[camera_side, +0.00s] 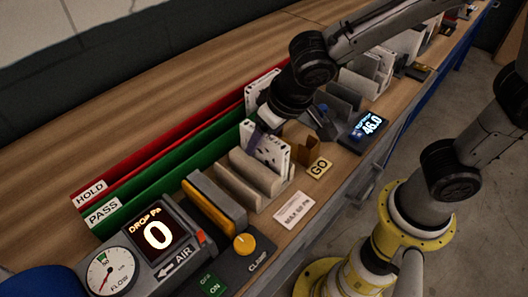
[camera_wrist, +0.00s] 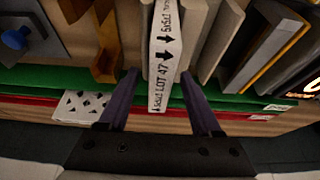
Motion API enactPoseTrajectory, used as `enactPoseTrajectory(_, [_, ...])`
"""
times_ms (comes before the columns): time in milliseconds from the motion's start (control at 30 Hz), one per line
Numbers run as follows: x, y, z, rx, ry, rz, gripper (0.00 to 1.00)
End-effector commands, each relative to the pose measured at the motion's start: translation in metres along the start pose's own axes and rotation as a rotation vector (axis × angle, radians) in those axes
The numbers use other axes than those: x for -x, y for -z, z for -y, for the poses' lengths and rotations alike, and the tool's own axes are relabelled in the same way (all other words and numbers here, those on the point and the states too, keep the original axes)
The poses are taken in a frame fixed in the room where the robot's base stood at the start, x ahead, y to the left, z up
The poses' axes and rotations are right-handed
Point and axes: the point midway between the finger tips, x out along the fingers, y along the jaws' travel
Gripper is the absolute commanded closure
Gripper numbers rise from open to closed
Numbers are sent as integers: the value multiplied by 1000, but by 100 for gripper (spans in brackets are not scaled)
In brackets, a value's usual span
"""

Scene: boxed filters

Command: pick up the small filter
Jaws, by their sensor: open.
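In the side view my gripper (camera_side: 264,126) is just above the rack, mostly hidden. Another white filter (camera_side: 257,91) stands at the far end of the HOLD and PASS trays; its patterned face (camera_wrist: 80,106) shows in the wrist view.
The red HOLD tray (camera_side: 150,152) and green PASS tray (camera_side: 160,168) run behind the rack. A brown holder (camera_side: 306,149) stands by the GO sign (camera_side: 319,167). A tester with a "0" display (camera_side: 157,235) is at front left. A scale display (camera_side: 368,126) shows 46.0.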

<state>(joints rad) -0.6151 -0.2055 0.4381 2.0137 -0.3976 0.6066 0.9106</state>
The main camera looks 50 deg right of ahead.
Motion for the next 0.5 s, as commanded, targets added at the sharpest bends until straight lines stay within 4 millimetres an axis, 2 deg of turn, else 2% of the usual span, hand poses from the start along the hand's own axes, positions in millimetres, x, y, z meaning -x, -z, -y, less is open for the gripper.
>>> enactPoseTrajectory(500, [-4, -1, 0, 1, 1, -1, 34])
